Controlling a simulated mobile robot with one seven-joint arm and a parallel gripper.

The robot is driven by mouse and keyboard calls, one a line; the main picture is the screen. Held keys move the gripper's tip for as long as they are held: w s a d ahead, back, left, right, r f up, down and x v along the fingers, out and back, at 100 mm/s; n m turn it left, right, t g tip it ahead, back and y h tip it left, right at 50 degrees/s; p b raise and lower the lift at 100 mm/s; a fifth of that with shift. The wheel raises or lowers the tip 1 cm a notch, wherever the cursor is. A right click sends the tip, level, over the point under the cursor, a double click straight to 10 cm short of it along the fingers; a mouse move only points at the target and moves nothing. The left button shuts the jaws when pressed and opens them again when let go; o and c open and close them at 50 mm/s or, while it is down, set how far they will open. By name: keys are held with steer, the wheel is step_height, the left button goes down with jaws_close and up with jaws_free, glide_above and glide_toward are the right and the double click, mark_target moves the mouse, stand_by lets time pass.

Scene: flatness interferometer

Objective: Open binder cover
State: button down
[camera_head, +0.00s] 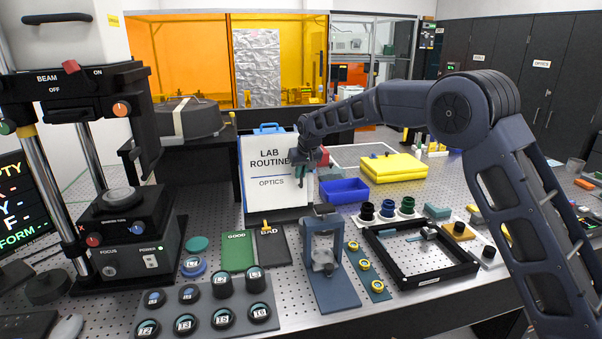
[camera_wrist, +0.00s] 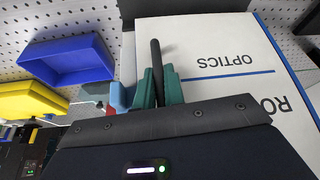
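The white binder (camera_head: 268,170) stands upright on a dark stand, with "LAB ROUTINE" and "OPTICS" on its cover and a blue strip down its left edge. Its cover looks closed. In the wrist view the cover (camera_wrist: 215,85) appears upside down, and a dark upright bar (camera_wrist: 156,62) stands at its edge. My gripper (camera_head: 303,165) is at the right edge of the cover. In the wrist view its green fingers (camera_wrist: 160,88) lie on either side of the bar, with no clear gap, and look shut on it. The bar's lower end is hidden.
A blue bin (camera_head: 344,190) and yellow boxes (camera_head: 392,167) lie right of the binder. A green GOOD panel (camera_head: 238,252) and a dark BAD panel (camera_head: 273,248) lie in front. A blue-grey stand (camera_head: 330,275) and a black frame (camera_head: 425,280) stand nearer the front right.

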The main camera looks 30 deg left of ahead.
steer(key=shift+s, duration=0.1)
steer(key=s+d+r+m+t+h, duration=0.15)
steer(key=s+m, duration=0.25)
steer(key=s, duration=0.4)
steer(key=s+d+m+t+h, duration=0.1)
steer(key=s+d+m+h, duration=0.15)
steer(key=s+m, duration=0.4)
steer(key=s+a+m+h, duration=0.3)
steer(key=s+a+m, duration=0.2)
steer(key=s+a, duration=0.6)
steer(key=shift+s+a+r+h, duration=0.15)
steer(key=shift+s+r+h, duration=0.2)
steer(key=shift+s, duration=1.9)
steer(key=shift+m, duration=0.25)
steer(key=shift+r, duration=0.1)
steer(key=c, duration=1.5)
jaws_free()
